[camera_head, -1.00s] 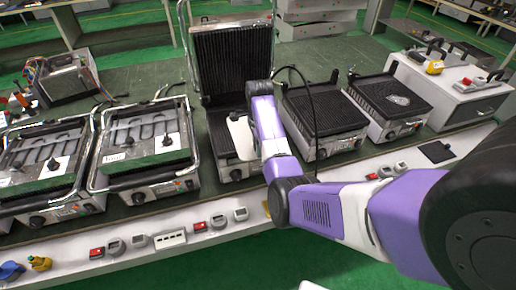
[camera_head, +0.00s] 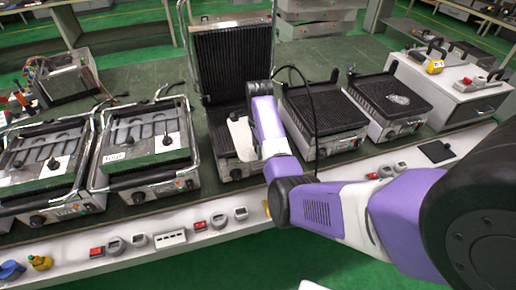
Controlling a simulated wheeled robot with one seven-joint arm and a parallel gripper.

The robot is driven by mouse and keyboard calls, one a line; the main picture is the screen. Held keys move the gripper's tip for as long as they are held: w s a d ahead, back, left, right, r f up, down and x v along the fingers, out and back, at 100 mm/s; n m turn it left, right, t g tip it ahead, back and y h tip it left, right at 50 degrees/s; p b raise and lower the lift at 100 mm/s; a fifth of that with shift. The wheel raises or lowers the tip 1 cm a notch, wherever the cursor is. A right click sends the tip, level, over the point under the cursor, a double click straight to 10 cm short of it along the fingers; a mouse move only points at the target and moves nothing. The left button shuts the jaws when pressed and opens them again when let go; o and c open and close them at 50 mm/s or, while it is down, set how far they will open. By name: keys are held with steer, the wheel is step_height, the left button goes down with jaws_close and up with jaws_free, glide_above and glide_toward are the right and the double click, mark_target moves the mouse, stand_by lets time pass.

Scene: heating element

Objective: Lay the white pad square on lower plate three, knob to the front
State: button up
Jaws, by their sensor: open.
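The third grill from the left stands open, its ribbed upper plate (camera_head: 232,62) raised upright. Its dark lower plate (camera_head: 222,122) lies flat below, partly covered by my arm. A pale, round-cornered flat piece (camera_head: 241,138) shows at the front of this lower plate, against the left side of my arm. It may be the white pad; its right part is hidden and no knob on it can be made out. My arm reaches over the right of this grill. My gripper's fingers are hidden behind my arm, so their contact with the pale piece cannot be seen.
Two closed grills (camera_head: 145,150) (camera_head: 45,165) stand to the left. Two open-topped ribbed grills (camera_head: 325,118) (camera_head: 392,100) stand to the right. A dark cable (camera_head: 312,95) loops beside my arm. Small switches and dials (camera_head: 200,226) line the bench's front edge.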

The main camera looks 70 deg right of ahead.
step_height(320, 180, up, 12)
steer(key=p, duration=0.1)
steer(key=shift+s+a+f, duration=0.2)
steer(key=shift+a, duration=0.1)
stand_by(0.6)
